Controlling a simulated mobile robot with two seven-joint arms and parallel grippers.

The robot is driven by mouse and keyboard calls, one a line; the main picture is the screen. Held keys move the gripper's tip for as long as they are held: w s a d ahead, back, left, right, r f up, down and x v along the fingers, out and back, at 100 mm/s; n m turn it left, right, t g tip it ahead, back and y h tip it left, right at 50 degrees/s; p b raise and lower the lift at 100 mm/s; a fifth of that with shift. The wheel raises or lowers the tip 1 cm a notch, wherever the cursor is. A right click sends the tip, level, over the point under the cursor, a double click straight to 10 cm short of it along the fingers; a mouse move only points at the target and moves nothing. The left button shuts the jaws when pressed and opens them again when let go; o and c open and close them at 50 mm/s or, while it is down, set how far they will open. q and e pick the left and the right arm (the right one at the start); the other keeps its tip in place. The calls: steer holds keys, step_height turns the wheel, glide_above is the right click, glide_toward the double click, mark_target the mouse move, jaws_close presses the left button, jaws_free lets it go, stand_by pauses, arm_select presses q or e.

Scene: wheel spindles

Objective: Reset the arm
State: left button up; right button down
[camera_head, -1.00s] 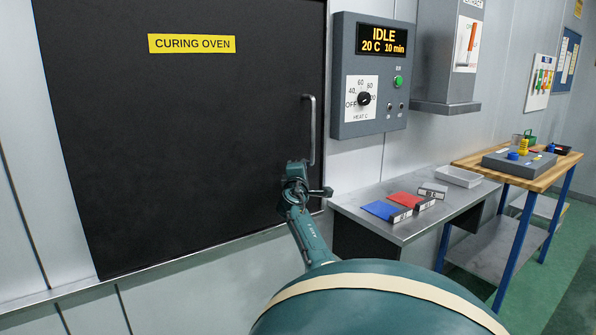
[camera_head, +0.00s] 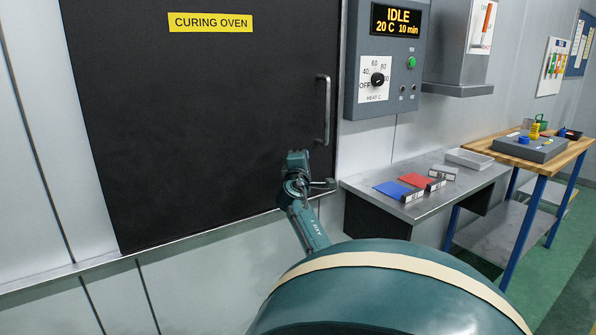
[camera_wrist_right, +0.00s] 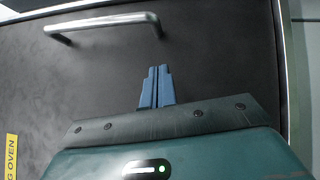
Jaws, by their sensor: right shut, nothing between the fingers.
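My right arm (camera_head: 308,225) reaches up in front of the oven door in the head view. My right gripper (camera_wrist_right: 157,70) shows in the right wrist view with its blue fingers together and nothing between them. It points at the dark oven door (camera_head: 200,110), apart from the metal door handle (camera_wrist_right: 103,23). The handle (camera_head: 326,110) also shows in the head view, above and to the right of the arm's end. The door looks closed. The fingers are hard to make out in the head view. My left gripper is not in view.
A control box (camera_head: 386,60) reading IDLE hangs right of the oven. Below it, a grey table (camera_head: 400,210) holds blue and red binders (camera_head: 398,190) and a tray (camera_head: 469,158). A wooden-topped bench (camera_head: 560,155) stands farther right. Green floor (camera_head: 570,240) shows beside it.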

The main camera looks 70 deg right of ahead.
steer(key=w+a+f+n+t+y+p, duration=0.1)
steer(key=w+a+f+t+y, duration=0.25)
steer(key=a+f, duration=0.55)
steer(key=w+a+f+n+t+y+p, duration=0.1)
steer(key=w+a+f+n+t+y, duration=0.25)
steer(key=a, duration=0.95)
steer(key=w+a+f+m+t+y+p, duration=0.1)
steer(key=w+a+f+y+p, duration=0.2)
steer(key=a+f, duration=0.7)
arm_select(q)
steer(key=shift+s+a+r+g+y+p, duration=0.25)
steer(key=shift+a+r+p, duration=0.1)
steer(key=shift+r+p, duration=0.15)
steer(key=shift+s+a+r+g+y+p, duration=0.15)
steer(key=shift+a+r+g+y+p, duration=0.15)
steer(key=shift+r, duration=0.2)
arm_select(e)
steer(key=s+a+f+m+y, duration=0.1)
steer(key=s+a+y, duration=0.3)
steer(key=a, duration=0.8)
steer(key=s+a+f+m+y, duration=0.2)
steer(key=s+a+y, duration=0.2)
steer(key=a, duration=0.8)
steer(key=s+a+f+m+g+y, duration=0.1)
steer(key=s+a+y, duration=0.3)
steer(key=a, duration=0.9)
steer(key=shift+f+y, duration=0.3)
